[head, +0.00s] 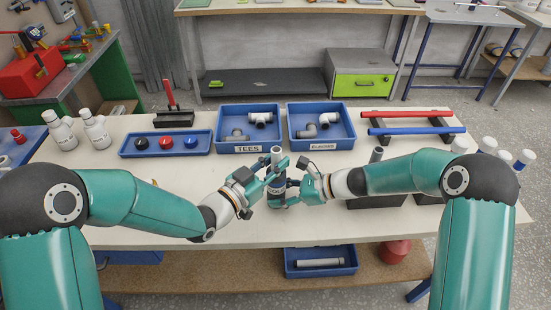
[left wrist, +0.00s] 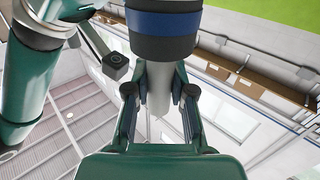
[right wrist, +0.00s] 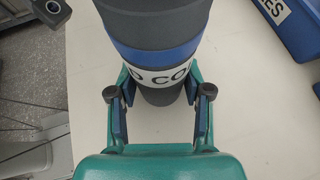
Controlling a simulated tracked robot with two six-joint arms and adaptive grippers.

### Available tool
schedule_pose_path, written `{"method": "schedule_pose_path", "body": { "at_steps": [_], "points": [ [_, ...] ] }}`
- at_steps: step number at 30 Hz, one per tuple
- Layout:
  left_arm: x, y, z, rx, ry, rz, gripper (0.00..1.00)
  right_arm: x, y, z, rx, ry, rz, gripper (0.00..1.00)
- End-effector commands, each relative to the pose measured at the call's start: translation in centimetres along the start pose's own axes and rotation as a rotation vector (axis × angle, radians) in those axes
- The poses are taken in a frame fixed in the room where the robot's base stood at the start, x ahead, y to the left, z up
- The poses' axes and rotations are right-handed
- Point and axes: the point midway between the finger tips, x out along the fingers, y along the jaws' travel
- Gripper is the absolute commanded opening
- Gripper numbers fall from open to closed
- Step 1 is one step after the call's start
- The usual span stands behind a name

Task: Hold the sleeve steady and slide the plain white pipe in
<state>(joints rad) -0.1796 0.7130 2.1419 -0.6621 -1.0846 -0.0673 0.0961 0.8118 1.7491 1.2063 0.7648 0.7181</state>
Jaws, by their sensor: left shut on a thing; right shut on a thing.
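The dark grey sleeve (head: 278,201) stands upright at the front middle of the bench, with a blue band and a white label partly reading "D CO" in the right wrist view (right wrist: 155,57). My right gripper (right wrist: 158,95) is shut around its lower part. My left gripper (left wrist: 158,90) is shut on the plain pale pipe (left wrist: 158,98) just above the sleeve. The pipe is upright in line with the sleeve, and its top shows in the head view (head: 276,153). Its lower end is hidden at the sleeve's rim; I cannot tell how deep it sits.
Blue trays of tees (head: 235,147) and elbows (head: 334,144) stand behind the grippers. A shallow tray with coloured caps (head: 203,149) is left of them. Red and blue pipes (head: 410,114) lie on a rack at right. Bare bench lies at front left.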

Motion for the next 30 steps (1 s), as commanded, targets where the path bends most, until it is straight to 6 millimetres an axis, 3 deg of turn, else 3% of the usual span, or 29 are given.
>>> {"method": "schedule_pose_path", "body": {
  "at_steps": [9, 10, 15, 25, 30],
  "points": [
    [0.0, 0.0, 0.1, 0.000, 0.001, 0.000, 0.00, 0.0, 0.0, -0.1, 0.001, 0.001, 0.000, 0.16],
    [0.0, 0.0, 0.1, 0.000, 0.001, 0.000, 0.26, 0.0, 0.0, -0.1, 0.001, 0.001, 0.000, 0.16],
    [0.0, 0.0, 0.1, 0.000, 0.001, 0.000, 0.52, 0.0, 0.0, -0.1, 0.001, 0.001, 0.000, 0.16],
    [-0.1, 0.0, 0.1, 0.000, 0.000, 0.000, 0.52, 0.0, 0.0, -0.1, 0.001, 0.001, 0.000, 0.16],
    [-1.6, -0.1, 0.2, -0.002, -0.001, -0.002, 0.52, 0.0, 0.0, -0.1, 0.001, 0.001, 0.000, 0.16]
  ]
}}
